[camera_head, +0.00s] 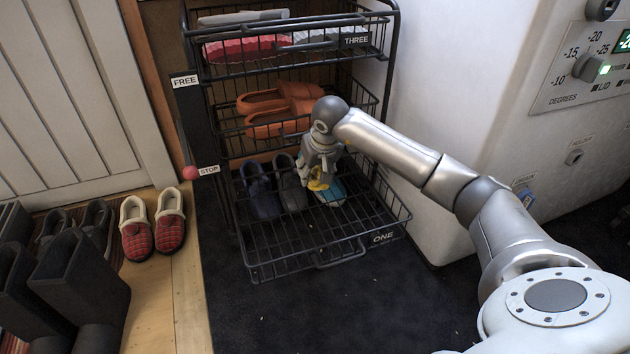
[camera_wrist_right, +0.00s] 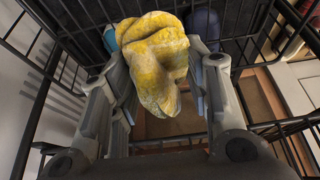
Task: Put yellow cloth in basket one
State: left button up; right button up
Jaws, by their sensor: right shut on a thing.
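The yellow cloth (camera_head: 317,185) is small and mostly hidden by my gripper in the head view. In the right wrist view the crumpled yellow cloth (camera_wrist_right: 158,62) with grey patches hangs between the fingers. My right gripper (camera_head: 322,172) is shut on it and points down at the back of basket one. Basket one (camera_head: 383,238) is the lowest black wire basket, pulled out, with a "ONE" label. The cloth appears to be within or just above it; its exact height is unclear. My left gripper is out of view.
Basket one holds dark blue shoes (camera_head: 260,191), dark grey shoes (camera_head: 291,184) and a light blue item (camera_head: 333,193). Orange clogs (camera_head: 275,105) sit in the basket above. Red plaid slippers (camera_head: 170,220) stand on the left. A white appliance (camera_head: 480,110) stands close on the right.

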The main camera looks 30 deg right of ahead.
dwell(0.3)
jog(key=shift+r, duration=0.1)
jog(key=shift+f+p, duration=0.25)
jog(key=shift+p, duration=0.1)
jog(key=b, duration=0.7)
send_over(312, 213)
jog(key=s, duration=0.2)
jog(key=f, duration=1.2)
jog(key=shift+a+f, duration=0.2)
jog(key=shift+f, duration=0.1)
jog(key=o, duration=0.8)
jog(key=shift+o, duration=0.2)
